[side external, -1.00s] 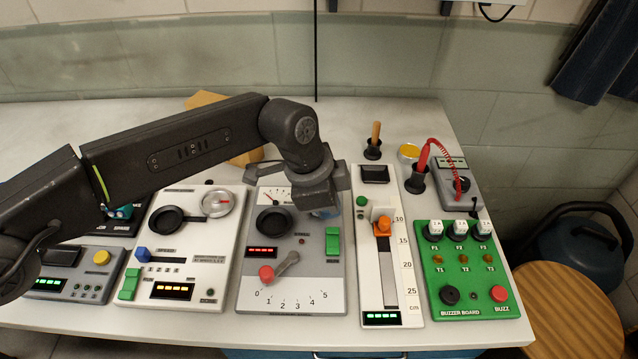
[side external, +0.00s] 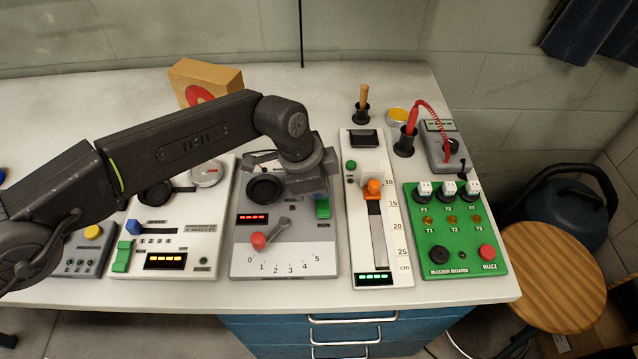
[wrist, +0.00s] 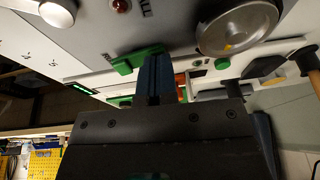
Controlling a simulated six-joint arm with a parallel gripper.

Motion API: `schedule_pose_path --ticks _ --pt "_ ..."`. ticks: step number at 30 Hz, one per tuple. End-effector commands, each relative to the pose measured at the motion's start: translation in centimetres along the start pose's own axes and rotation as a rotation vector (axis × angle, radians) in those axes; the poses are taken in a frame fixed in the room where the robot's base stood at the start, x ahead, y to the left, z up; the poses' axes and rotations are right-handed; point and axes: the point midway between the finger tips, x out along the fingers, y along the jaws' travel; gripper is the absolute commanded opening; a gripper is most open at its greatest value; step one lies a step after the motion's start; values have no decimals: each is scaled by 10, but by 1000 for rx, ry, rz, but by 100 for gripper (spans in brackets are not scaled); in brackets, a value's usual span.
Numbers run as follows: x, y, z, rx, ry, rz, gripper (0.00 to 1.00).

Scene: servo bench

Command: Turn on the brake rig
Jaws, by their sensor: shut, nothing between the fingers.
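The rig under my gripper is a grey panel with a white front strip (side external: 275,267), marked 0 to 5, with a red-knobbed lever (side external: 270,233). Its name label is not readable. A green rocker switch (side external: 322,208) sits on its right side, partly covered by my gripper (side external: 315,194). Its display (side external: 252,218) shows red characters and its small red lamp (side external: 291,208) looks dark. In the wrist view my shut, empty fingers (wrist: 153,75) overlap the green switch (wrist: 127,63); I cannot tell whether they touch it.
A white slider panel (side external: 351,259) with an orange knob (side external: 373,188) stands close on the right. Beyond it is the green buzzer board (side external: 459,232). Another white panel (side external: 190,240) with a blue slider is on the left. A cardboard-coloured box (side external: 215,80) stands behind.

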Motion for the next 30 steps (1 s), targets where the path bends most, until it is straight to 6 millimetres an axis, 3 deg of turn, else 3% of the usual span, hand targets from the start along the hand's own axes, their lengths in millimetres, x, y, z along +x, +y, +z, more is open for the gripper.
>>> schedule_pose_path --ticks 16,30 --pt "-5 15 -1 1 -3 3 0" --pt "-12 14 -3 1 -1 1 0"
